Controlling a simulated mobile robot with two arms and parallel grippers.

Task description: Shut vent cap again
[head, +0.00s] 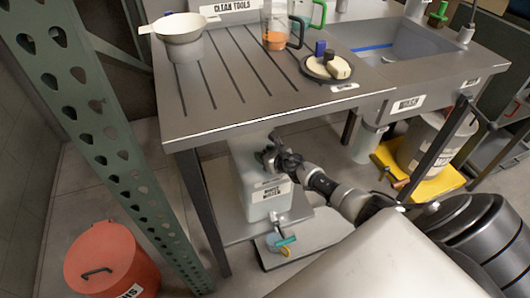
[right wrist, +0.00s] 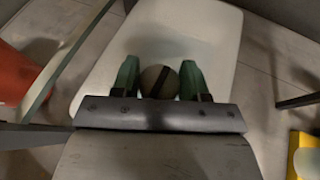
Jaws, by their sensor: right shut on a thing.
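The vent cap (right wrist: 160,82), a round grey cap with a dark stripe across it, sits on top of the white jug (right wrist: 215,45). In the head view the labelled jug (head: 244,172) stands on a low shelf under the worktop, and my gripper hides the cap there. My right gripper (right wrist: 158,80) is shut on the cap, one green finger on each side. It also shows in the head view (head: 270,158) at the jug's top. I cannot tell how far the cap is turned. My left gripper is not in view.
The worktop (head: 230,98) overhangs the jug closely. A small blue and yellow item (head: 280,243) is at the jug's foot. A red lidded bin (head: 105,262) stands at the left behind a green perforated post (head: 100,130). A yellow tray (head: 430,182) with a bucket is at the right.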

